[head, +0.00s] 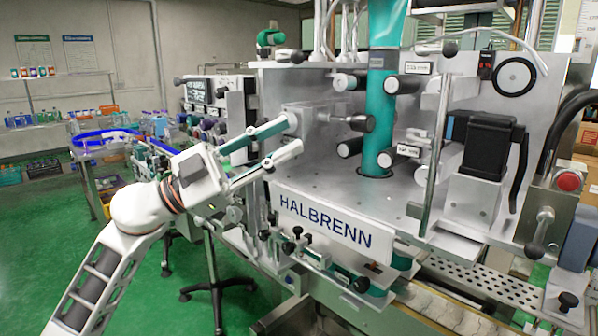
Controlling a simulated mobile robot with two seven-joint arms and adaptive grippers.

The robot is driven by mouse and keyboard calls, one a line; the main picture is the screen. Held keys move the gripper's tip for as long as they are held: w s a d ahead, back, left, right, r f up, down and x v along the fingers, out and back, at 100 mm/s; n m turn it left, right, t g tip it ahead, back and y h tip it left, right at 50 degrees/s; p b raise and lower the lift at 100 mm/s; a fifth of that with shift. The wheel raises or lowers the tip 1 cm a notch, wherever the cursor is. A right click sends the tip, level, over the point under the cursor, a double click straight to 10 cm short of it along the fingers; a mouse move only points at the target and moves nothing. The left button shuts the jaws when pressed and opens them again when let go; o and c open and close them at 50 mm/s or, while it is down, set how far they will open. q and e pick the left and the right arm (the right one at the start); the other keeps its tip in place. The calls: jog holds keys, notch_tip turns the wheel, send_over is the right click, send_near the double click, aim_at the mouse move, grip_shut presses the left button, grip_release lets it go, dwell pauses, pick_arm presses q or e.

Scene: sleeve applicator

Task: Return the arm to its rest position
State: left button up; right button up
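My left arm, white with dark bands, comes in from the lower left. My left gripper (291,135) points right toward the front of the sleeve applicator (285,87). Its two fingers are spread, with a gap between them and nothing seen held. The fingertips are close to a grey block with a black-knobbed handle (362,123); I cannot tell whether they touch it. My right gripper is not in view.
A white HALBRENN panel (325,223) lies right of and below the gripper. A teal column (379,110) and a vertical metal rod (436,150) stand further right. A black stool base (217,290) is below. Green floor (30,220) is open at the left.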

pick_arm(q)
jog(key=a+f+n+t+y, duration=0.4)
jog(key=f+n+t+y, duration=0.15)
jog(key=f, duration=0.65)
jog(key=a+f+n+t+y+p, duration=0.1)
jog(key=a+f+n+t+y, duration=0.4)
jog(key=f, duration=0.7)
jog(key=a+f+n+t+y, duration=0.35)
jog(key=f+n, duration=0.35)
jog(key=f, duration=0.5)
jog(key=s+a+f+g+y, duration=0.1)
jog(key=s+f+g+y, duration=0.1)
jog(key=s+f, duration=0.6)
jog(key=s+a+f+g+y, duration=0.2)
jog(key=s+f+g, duration=0.2)
jog(key=s+f, duration=0.4)
jog(key=s+a+f+n+g+y, duration=0.1)
jog(key=s+f+g, duration=0.2)
jog(key=s+f, duration=0.5)
notch_tip(320, 180, down, 6)
jog(key=shift+s+a+r+y+p, duration=0.2)
jog(key=shift+s+y+p, duration=0.2)
